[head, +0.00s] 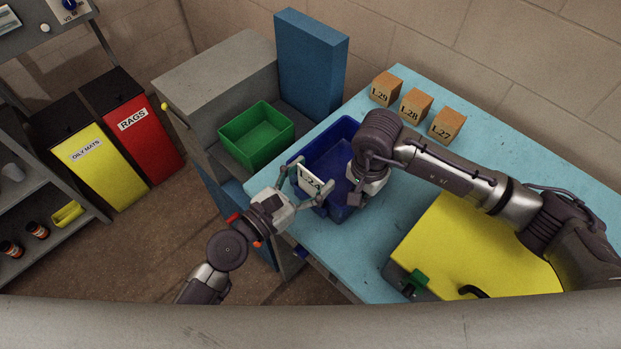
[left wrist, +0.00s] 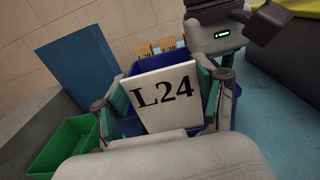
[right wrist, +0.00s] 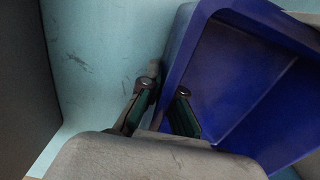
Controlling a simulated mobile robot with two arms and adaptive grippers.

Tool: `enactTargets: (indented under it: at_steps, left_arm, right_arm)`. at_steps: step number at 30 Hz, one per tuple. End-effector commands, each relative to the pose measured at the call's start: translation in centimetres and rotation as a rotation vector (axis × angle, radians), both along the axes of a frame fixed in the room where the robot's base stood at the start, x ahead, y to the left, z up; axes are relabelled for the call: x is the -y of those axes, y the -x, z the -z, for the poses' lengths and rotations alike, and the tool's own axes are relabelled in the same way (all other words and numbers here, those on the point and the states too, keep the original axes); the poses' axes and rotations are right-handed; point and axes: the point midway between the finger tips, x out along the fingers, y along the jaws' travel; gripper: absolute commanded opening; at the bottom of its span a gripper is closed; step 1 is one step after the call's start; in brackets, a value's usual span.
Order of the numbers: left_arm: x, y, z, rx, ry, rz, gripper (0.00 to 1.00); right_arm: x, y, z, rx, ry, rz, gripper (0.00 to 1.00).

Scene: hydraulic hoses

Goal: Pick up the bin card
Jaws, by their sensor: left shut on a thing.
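The bin card (head: 308,178) is a white plate marked L24. It also fills the middle of the left wrist view (left wrist: 163,98). My left gripper (head: 308,186) is shut on it, one finger at each side edge. The card stands tilted in front of the blue bin (head: 322,152), at its near left side; I cannot tell whether they touch. My right gripper (right wrist: 164,95) is at the bin's wall, with a finger on either side of it. Whether those fingers press on the wall is not clear.
The blue bin stands on a light blue table (head: 375,240). A green bin (head: 258,150) is left of it on a grey unit. Wooden blocks L29 (head: 386,89), L28 (head: 416,105) and L27 (head: 447,125) stand at the back. A yellow-topped box (head: 475,250) is at right.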

Motion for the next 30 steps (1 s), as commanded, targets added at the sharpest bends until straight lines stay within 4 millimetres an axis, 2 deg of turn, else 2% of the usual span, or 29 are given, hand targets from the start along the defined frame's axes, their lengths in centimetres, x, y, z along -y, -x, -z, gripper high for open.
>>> enactTargets:
  at_steps: [4,12,23,30]
  left_arm:
    - [0.0,0.0,-1.5,0.001,0.001,-0.004,0.47]
    - [0.0,0.0,-5.9,0.001,0.004,-0.005,0.47]
    - [-4.4,4.5,-5.6,-0.006,-0.006,0.000,0.47]
    - [-8.5,8.8,-5.5,-0.009,-0.009,0.004,0.47]
  right_arm:
    - [0.0,0.0,0.0,0.000,0.000,0.000,0.00]
    - [0.0,0.0,0.0,0.000,0.000,0.000,0.00]
    - [0.0,0.0,0.0,0.000,0.000,0.000,0.00]
    - [0.0,0.0,0.0,0.000,0.000,0.000,0.00]
